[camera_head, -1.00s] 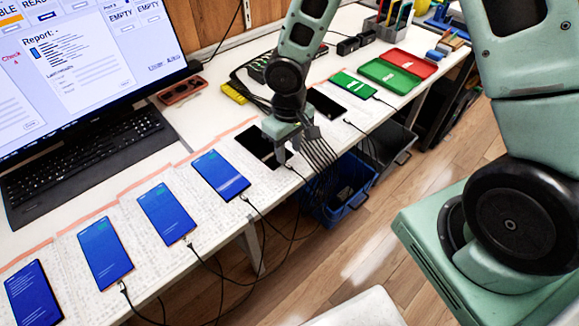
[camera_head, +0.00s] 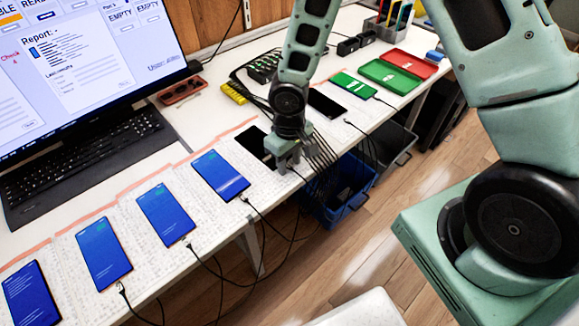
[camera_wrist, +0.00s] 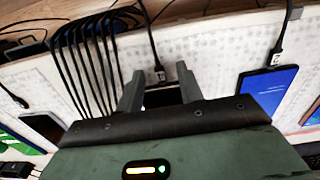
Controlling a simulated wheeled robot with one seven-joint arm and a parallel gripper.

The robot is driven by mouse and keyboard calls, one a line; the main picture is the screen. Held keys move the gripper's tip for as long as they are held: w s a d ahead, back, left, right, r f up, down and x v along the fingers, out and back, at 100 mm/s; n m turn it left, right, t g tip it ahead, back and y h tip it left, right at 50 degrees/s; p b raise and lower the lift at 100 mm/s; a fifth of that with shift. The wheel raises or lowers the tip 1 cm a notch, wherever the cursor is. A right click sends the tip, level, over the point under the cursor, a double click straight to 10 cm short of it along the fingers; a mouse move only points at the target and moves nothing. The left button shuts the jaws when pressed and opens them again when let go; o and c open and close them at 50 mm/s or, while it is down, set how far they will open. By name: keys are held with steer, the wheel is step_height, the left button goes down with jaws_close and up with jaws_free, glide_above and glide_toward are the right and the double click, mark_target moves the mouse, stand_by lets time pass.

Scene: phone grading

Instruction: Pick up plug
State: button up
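A dark plug (camera_wrist: 158,75) with a black cable shows in the wrist view, beyond a dark phone (camera_wrist: 163,97). My gripper (camera_wrist: 160,80) is open, one finger on each side of the plug's line, with a gap visible on both sides. In the head view my gripper (camera_head: 284,163) points down at the front end of the dark phone (camera_head: 255,145), near the table's front edge. My fingers hide the plug there; only its cable shows. I cannot tell the exact height of the fingertips over the table.
Several blue-screened phones (camera_head: 220,175) with cables lie in a row to the left. A blue phone (camera_wrist: 268,92) with its own plug (camera_wrist: 275,58) is right of my gripper. Another dark phone (camera_head: 327,104) lies farther back. Black cables (camera_wrist: 90,65) hang by my gripper.

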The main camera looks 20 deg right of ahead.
mark_target(289, 166)
steer(key=shift+f, duration=0.1)
stand_by(0.3)
jaws_close()
step_height(289, 166, up, 10)
steer(key=p, duration=0.1)
steer(key=shift+r+p, duration=0.25)
steer(key=shift+p, duration=0.1)
